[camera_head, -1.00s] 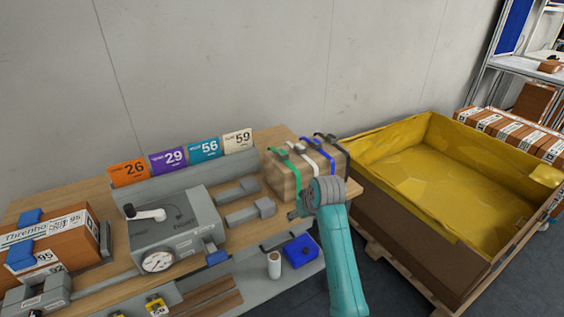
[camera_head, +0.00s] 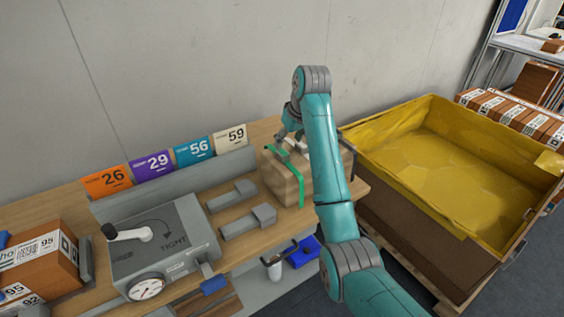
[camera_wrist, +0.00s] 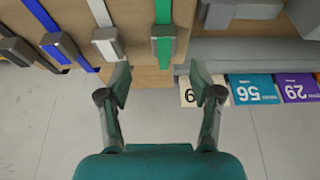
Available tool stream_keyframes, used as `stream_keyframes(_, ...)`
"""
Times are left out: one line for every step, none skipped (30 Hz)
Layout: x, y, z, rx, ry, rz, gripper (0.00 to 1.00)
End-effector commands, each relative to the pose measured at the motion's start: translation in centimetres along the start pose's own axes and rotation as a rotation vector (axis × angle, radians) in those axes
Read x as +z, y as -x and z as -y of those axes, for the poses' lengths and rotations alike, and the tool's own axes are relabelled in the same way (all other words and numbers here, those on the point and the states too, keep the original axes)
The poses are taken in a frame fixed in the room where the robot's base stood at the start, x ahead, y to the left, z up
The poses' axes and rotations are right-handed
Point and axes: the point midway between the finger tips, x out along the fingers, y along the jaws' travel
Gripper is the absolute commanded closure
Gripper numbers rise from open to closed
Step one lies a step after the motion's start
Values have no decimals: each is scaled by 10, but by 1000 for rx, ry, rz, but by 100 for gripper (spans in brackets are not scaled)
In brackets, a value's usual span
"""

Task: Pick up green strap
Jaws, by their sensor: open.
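The green strap (camera_head: 299,184) hangs over a light wooden block (camera_head: 277,181) at the right end of the table. In the wrist view the green strap (camera_wrist: 164,48) has a grey buckle and runs vertically, just ahead of the fingers. My gripper (camera_head: 288,137) is above the block at its back edge, partly hidden by my arm. In the wrist view my gripper (camera_wrist: 157,80) is open and empty, its two fingertips on either side of the green strap's line. A white strap (camera_wrist: 106,40) and a blue strap (camera_wrist: 52,30) lie to its left.
Number cards (camera_head: 192,150) stand in a row left of the block. A grey machine with a gauge (camera_head: 163,250) sits on the table (camera_head: 228,226). A yellow-lined crate (camera_head: 440,160) stands to the right. A blue item (camera_head: 304,252) sits on the lower shelf.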

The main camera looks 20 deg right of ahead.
Motion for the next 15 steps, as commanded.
stream_keyframes(0, -6, 0, 0, 0, 1, 35)
stream_keyframes(0, -8, 0, 0, 0, 0, 35)
stream_keyframes(0, -11, 0, 0, 0, -1, 35)
stream_keyframes(0, -12, 0, 0, 0, 0, 35)
stream_keyframes(0, -14, 0, 0, 0, 0, 35)
stream_keyframes(1, -16, 1, 0, 0, 1, 35)
stream_keyframes(1, -18, 1, 0, 0, 1, 35)
stream_keyframes(2, -21, 2, 0, 0, 1, 35)
stream_keyframes(2, -26, 3, -1, 0, 1, 35)
stream_keyframes(3, -30, 4, -1, 0, 2, 35)
stream_keyframes(3, -35, 4, -1, 0, 2, 35)
stream_keyframes(4, -41, 5, -1, 0, 1, 35)
stream_keyframes(4, -45, 6, 0, 0, 1, 35)
stream_keyframes(4, -49, 6, 0, -1, 2, 35)
stream_keyframes(4, -53, 5, 0, -1, 1, 35)
